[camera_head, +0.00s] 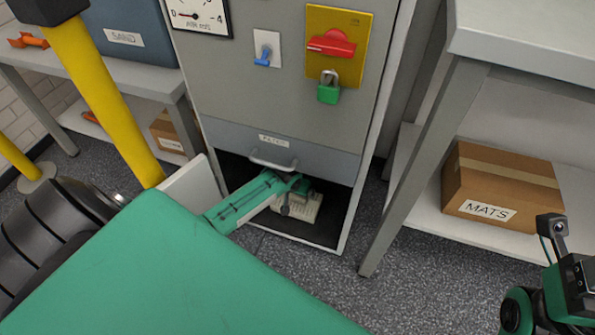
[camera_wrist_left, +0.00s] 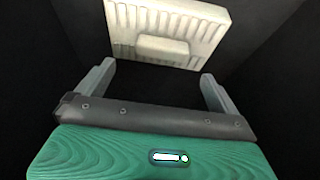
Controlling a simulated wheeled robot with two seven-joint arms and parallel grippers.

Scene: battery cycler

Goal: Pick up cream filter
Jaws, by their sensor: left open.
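The cream filter (camera_wrist_left: 130,22) is a pleated block with a raised bar (camera_wrist_left: 163,47) on its near face. It sits inside the dark lower compartment of the grey cabinet, and part of it shows in the head view (camera_head: 303,207) beyond my left gripper. My left gripper (camera_head: 290,198) reaches into the compartment. In the left wrist view its two fingers (camera_wrist_left: 158,82) are wide apart with nothing between them, and the filter's bar lies just beyond, roughly centred. My right gripper (camera_head: 562,275) is at the lower right edge of the head view, partly cut off, away from the filter.
The compartment's flap, labelled FILTER (camera_head: 305,150), with a bar handle (camera_head: 272,163), is above my left arm. Side walls frame the opening. A red switch (camera_head: 332,44) and green padlock (camera_head: 328,92) are higher up. A MATS box (camera_head: 505,180) sits on the right shelf.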

